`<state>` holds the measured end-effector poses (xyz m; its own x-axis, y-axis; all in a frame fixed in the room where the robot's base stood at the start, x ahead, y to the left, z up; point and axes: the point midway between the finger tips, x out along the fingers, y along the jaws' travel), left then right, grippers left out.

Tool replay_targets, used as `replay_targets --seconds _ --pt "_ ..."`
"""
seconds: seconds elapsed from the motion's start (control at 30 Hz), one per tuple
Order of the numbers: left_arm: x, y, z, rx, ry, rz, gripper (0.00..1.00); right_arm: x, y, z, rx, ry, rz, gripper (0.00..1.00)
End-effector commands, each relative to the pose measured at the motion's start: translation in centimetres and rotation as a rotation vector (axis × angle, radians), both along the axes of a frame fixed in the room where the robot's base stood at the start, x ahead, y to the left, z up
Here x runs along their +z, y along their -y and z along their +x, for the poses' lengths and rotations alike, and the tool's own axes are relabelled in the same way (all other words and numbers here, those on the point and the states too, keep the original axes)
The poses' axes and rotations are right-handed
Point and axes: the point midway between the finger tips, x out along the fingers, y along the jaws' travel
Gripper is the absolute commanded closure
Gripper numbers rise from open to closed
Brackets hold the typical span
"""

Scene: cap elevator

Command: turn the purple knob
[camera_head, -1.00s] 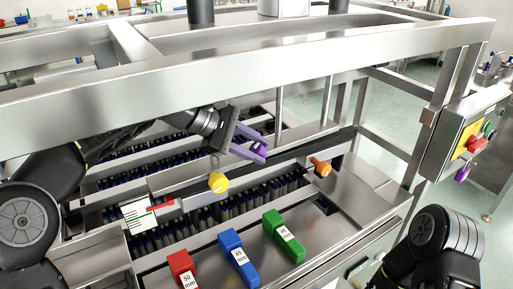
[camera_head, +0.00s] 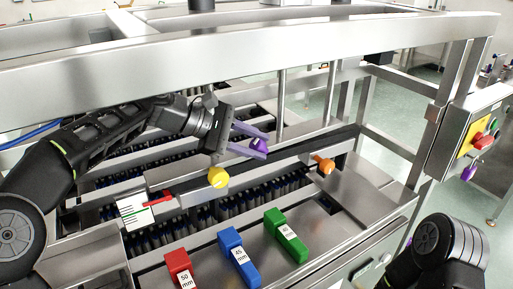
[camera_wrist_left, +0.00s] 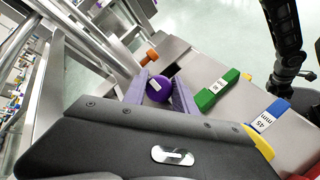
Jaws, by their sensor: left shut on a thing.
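The purple knob (camera_head: 258,144) sits between the purple fingers of my left gripper (camera_head: 266,147), above the rail behind the yellow knob (camera_head: 218,177). In the left wrist view the purple knob (camera_wrist_left: 158,88) is round, with a small pale label, and lies between the two fingers of the left gripper (camera_wrist_left: 161,80). The left gripper is shut on it. The knob's base is hidden. Part of my right arm shows at the lower right of the head view; its gripper is not in view.
An orange knob (camera_head: 324,164) lies to the right. Red (camera_head: 178,266), blue (camera_head: 238,257) and green (camera_head: 285,236) labelled blocks rest on the front plate. A thick metal frame beam (camera_head: 250,64) crosses above the left arm. A control box (camera_head: 470,135) stands at the right.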

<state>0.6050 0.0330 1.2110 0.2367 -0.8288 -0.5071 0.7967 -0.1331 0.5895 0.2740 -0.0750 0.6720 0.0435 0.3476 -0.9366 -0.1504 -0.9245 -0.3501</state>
Motion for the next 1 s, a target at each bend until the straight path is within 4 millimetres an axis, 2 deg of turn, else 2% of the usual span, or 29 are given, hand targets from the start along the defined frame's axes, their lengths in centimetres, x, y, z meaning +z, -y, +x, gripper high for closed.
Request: replay_targets --seconds 0.07,0.1,0.33,0.67,0.83,1.0 --pt "0.0 0.0 0.0 -0.001 0.0 0.001 1.0 0.0 0.0 0.0 0.0 0.0 0.0 0.64" --pt "0.0 0.0 0.0 -0.001 0.0 0.001 0.64 0.0 0.0 0.0 0.0 0.0 0.0 0.64" --pt "0.0 0.0 0.0 -0.001 0.0 0.001 0.45 0.0 0.0 0.0 0.0 0.0 0.0 0.64" --pt "0.1 -0.2 -0.1 -0.001 0.0 0.002 0.45 -0.1 0.0 0.0 0.0 0.0 -0.001 0.64" --pt "0.9 -1.7 -0.4 0.001 0.001 0.002 0.45 -0.4 0.0 0.0 0.0 0.0 0.0 0.64" --pt "2.4 -4.1 -1.1 0.003 0.002 0.002 0.45 -0.8 0.0 0.1 0.0 0.003 0.002 0.64"
